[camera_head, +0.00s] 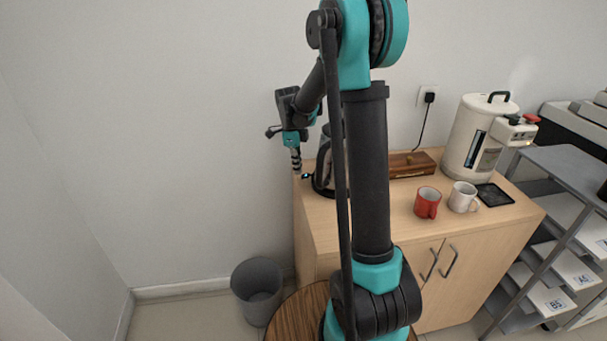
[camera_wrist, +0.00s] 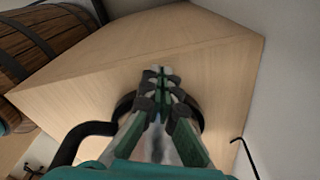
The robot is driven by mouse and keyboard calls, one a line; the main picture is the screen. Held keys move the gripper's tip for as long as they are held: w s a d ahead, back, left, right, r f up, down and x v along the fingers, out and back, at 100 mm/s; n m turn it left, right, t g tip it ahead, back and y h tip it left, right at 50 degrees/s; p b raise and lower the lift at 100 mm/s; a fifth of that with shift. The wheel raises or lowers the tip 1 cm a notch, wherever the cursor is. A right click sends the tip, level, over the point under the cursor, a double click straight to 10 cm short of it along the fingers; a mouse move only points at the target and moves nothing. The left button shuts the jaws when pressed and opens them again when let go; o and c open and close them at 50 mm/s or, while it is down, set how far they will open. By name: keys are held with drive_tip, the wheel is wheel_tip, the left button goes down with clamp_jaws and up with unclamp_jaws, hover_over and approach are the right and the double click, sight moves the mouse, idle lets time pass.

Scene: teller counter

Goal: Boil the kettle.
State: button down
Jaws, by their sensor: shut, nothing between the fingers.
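The kettle (camera_head: 324,168), greyish with dark parts, stands at the left end of the wooden cabinet top, partly hidden behind my arm. A small bright light shows low on its left side. My gripper (camera_head: 298,172) points down just left of the kettle, with its fingers together and empty. In the wrist view my gripper (camera_wrist: 161,72) is shut over the kettle; the kettle's black handle (camera_wrist: 82,133) curves out at the left and its dark round base edge (camera_wrist: 197,113) shows at the right. The gripper hides much of the kettle there. I cannot tell whether the fingertips touch it.
A white urn (camera_head: 470,135) with steam above it stands at the right of the cabinet (camera_head: 345,222). A wooden box (camera_head: 411,165), red mug (camera_head: 427,202), white mug (camera_head: 462,196) and black tray (camera_head: 495,195) share the top. A grey bin (camera_head: 257,290) stands on the floor.

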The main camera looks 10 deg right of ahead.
drive_tip(key=shift+w+a+r, duration=0.25)
drive_tip(key=shift+w+a, duration=0.1)
drive_tip(key=shift+a, duration=0.35)
wheel_tip(320, 180, up, 12)
drive_tip(key=a, duration=0.1)
drive_tip(key=shift+w, duration=0.25)
drive_tip(key=shift+s, duration=0.1)
